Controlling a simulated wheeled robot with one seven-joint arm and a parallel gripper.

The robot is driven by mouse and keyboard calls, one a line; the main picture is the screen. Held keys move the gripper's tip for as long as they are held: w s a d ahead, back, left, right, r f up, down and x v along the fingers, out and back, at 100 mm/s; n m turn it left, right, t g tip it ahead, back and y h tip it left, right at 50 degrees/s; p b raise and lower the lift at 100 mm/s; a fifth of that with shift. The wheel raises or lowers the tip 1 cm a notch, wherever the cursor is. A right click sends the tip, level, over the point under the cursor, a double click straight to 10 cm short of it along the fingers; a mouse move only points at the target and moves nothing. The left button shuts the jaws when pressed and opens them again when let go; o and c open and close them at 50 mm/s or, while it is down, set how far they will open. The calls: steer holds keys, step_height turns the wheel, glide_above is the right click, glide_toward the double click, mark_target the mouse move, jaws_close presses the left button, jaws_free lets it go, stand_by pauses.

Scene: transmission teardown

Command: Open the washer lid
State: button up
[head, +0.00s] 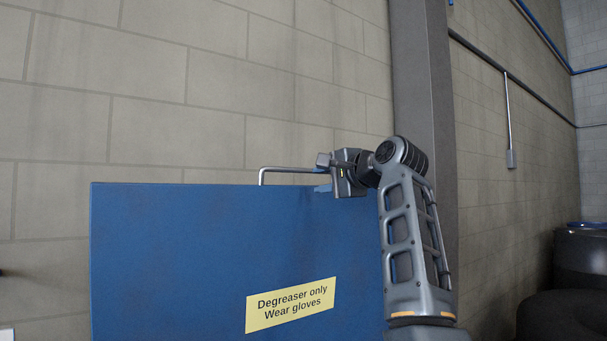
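A broad blue panel (190,260), which looks like the washer lid, stands upright in the head view and runs out of the bottom of the frame. A yellow label (290,305) on its face reads "Degreaser only Wear gloves". A thin grey bar handle (285,170) rises at its top edge. My gripper (326,174) is at the right end of this handle, at the top edge of the panel. The handle's right end is hidden by the gripper. I cannot tell whether the fingers are closed on the bar. The washer's tub is not in view.
A block wall (150,90) stands behind the panel, with a grey column (425,80) to the right of the gripper. Dark drums (580,265) stand at the far right. The space above the panel looks clear.

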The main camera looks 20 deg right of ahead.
mark_target(305, 171)
steer(key=w+r, duration=0.1)
steer(key=w, duration=0.1)
steer(key=w+a+p, duration=0.1)
steer(key=w+a+r+p, duration=0.1)
steer(key=w, duration=0.1)
steer(key=shift+w+a+r, duration=0.15)
steer(key=shift+w+r, duration=0.15)
steer(key=shift+w, duration=0.05)
steer(key=shift+p+x, duration=0.3)
steer(key=shift+x, duration=0.5)
steer(key=shift+f, duration=0.1)
jaws_close()
steer(key=shift+f, duration=0.1)
